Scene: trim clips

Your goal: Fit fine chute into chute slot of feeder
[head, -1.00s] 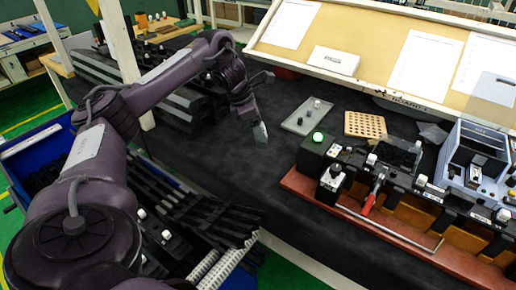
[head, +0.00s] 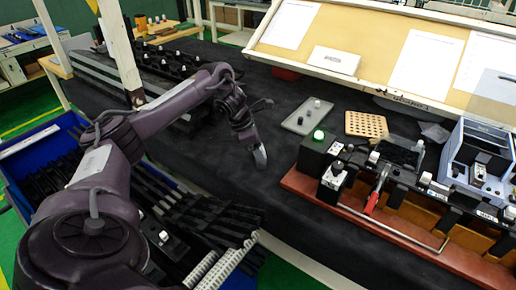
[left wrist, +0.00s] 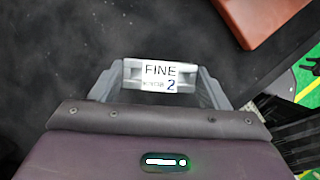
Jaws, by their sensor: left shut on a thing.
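My left gripper (left wrist: 160,88) is shut on a pale grey piece labelled "FINE 2", the fine chute (left wrist: 130,75), in the left wrist view. In the head view my left gripper (head: 260,157) hangs over the dark mat, left of the red-based fixture, and the chute is too small to make out there. A grey-blue boxy unit (head: 490,135) at the right end of the fixture may be the feeder; I cannot make out its chute slot. My right gripper is in neither view.
The red-brown fixture base (head: 370,215) carries a black box with a green button (head: 318,136), a red-handled clamp (head: 371,203) and a metal bar. A grey tray (head: 307,117) and a perforated tan board (head: 366,124) lie behind. The dark mat around the gripper is clear.

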